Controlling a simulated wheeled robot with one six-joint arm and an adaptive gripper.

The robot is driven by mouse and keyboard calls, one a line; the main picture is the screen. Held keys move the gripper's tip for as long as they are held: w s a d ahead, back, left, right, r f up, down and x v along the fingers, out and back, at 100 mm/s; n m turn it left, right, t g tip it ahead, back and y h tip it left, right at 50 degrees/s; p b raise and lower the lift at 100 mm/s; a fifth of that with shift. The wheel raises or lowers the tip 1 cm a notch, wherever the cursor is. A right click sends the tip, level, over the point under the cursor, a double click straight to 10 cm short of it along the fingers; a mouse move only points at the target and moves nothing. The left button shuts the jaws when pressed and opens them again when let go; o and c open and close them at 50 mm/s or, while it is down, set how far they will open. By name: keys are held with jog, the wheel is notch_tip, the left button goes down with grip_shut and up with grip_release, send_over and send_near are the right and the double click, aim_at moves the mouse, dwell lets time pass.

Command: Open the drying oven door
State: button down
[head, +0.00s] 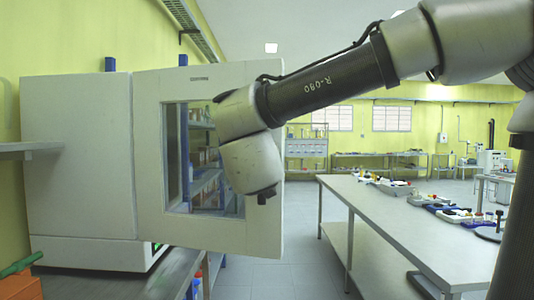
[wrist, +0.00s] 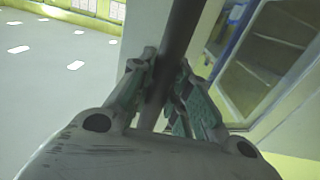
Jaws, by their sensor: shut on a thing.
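The drying oven (head: 78,150) is a large white box at the left in the head view. Its white door (head: 262,120), with a rectangular window, stands swung out from the body. Shelves with small items show through the glass. The window and door face also show at the right in the wrist view (wrist: 265,60). My gripper (wrist: 160,85) is shut around a dark upright bar, the door handle (wrist: 182,28). In the head view my gripper (head: 265,196) is in front of the door's right part, and its fingers and the handle are mostly hidden.
A long grey table (head: 430,222) with trays and small items stands at the right. A grey bench edge (head: 170,278) lies below the oven. Open floor (head: 290,270) shows between the door and the table. A wall shelf (head: 30,147) juts in at the left.

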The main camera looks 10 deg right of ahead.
jog(key=shift+s+a+r, duration=0.1)
jog(key=shift+s+a, duration=0.1)
jog(key=shift+s, duration=0.15)
jog(key=c, duration=1.3)
grip_release()
jog(key=v, duration=1.2)
jog(key=shift+a, duration=0.1)
